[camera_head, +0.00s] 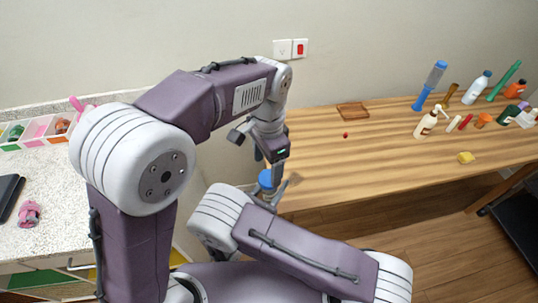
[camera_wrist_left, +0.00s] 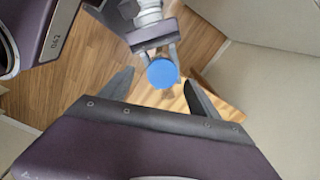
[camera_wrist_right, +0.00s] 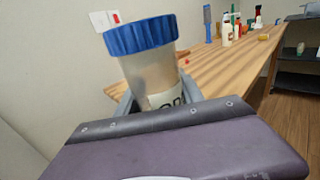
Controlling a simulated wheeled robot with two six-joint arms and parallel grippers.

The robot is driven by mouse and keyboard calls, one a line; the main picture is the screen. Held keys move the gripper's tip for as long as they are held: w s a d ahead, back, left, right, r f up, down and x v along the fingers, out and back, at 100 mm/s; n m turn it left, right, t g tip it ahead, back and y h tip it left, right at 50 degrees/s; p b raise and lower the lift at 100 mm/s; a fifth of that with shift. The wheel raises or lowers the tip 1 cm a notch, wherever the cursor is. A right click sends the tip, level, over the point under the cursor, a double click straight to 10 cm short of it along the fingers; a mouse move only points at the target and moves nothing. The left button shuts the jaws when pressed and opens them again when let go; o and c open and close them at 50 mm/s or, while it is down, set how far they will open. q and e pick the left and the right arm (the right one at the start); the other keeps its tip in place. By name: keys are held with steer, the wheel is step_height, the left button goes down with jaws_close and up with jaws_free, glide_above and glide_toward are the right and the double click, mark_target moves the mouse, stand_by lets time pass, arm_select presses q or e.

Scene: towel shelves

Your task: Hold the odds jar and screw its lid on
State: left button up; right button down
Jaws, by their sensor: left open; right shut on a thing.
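The odds jar (camera_wrist_right: 150,75) is a clear, cloudy container with a partly hidden dark-lettered label. My right gripper (camera_wrist_right: 158,98) is shut around its body. The blue ribbed lid (camera_wrist_right: 141,36) sits on the jar's mouth; how tightly it is screwed cannot be told. The lid also shows in the head view (camera_head: 265,178) and, from above, in the left wrist view (camera_wrist_left: 162,73). My left gripper (camera_wrist_left: 160,97) is open, its fingers pointing at the lid from above, with a finger on either side in that view. Contact is not visible. In the head view my left gripper (camera_head: 268,158) partly covers the jar.
A wooden table (camera_head: 350,165) stands behind and to the right, with a brown tray (camera_head: 352,111), a small red thing (camera_head: 346,135), a yellow thing (camera_head: 466,157) and several bottles at its far right. A speckled counter (camera_head: 70,190) with a divided box (camera_head: 38,130) is on the left.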

mark_target(269, 177)
arm_select(q)
steer(key=n, duration=0.6)
steer(key=shift+w+r+n, duration=0.1)
steer(key=shift+r+n, duration=0.15)
steer(key=shift+n, duration=0.05)
steer(key=n, duration=0.3)
steer(key=shift+r, duration=0.15)
steer(key=n, duration=0.5)
steer(key=shift+w+d+r+n, duration=0.1)
steer(key=shift+r+n, duration=0.15)
steer(key=shift+n, duration=0.05)
steer(key=n, duration=0.3)
steer(key=shift+r, duration=0.25)
steer(key=shift+w+d+r+n, duration=0.15)
steer(key=shift+w+r+n, duration=0.15)
steer(key=shift+n, duration=0.1)
steer(key=shift+f, duration=0.1)
step_height(269, 177, down, 8)
